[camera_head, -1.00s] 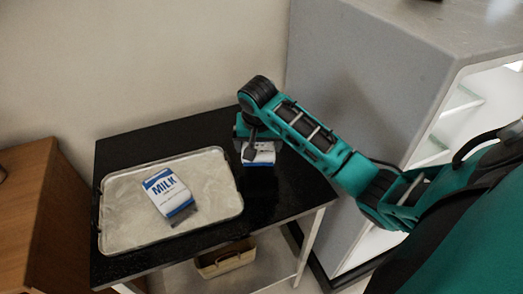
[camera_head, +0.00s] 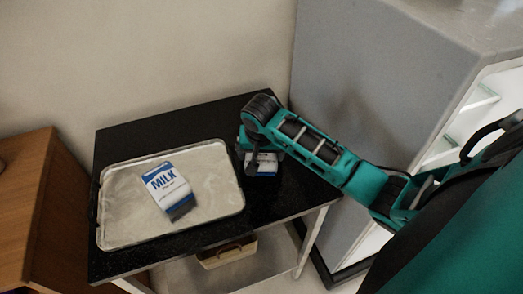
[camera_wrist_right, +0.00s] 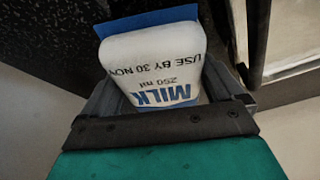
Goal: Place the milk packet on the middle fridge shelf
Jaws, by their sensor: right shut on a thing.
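A white and blue milk packet (camera_head: 264,166) is held in my right gripper (camera_head: 254,148), over the back right part of the black table. The right wrist view shows this packet (camera_wrist_right: 152,55) between the two fingers of the gripper (camera_wrist_right: 162,85), its printing upside down in that picture. My right gripper is shut on it. The fridge (camera_head: 375,95) stands to the right, with its open shelves (camera_head: 478,105) partly showing behind my right arm. My left gripper is not in view.
A second milk packet (camera_head: 169,190) lies on a metal tray (camera_head: 120,225) on the black table (camera_head: 262,205). A basket (camera_head: 228,252) sits on the lower shelf under the table. A wooden cabinet (camera_head: 40,215) stands at the left.

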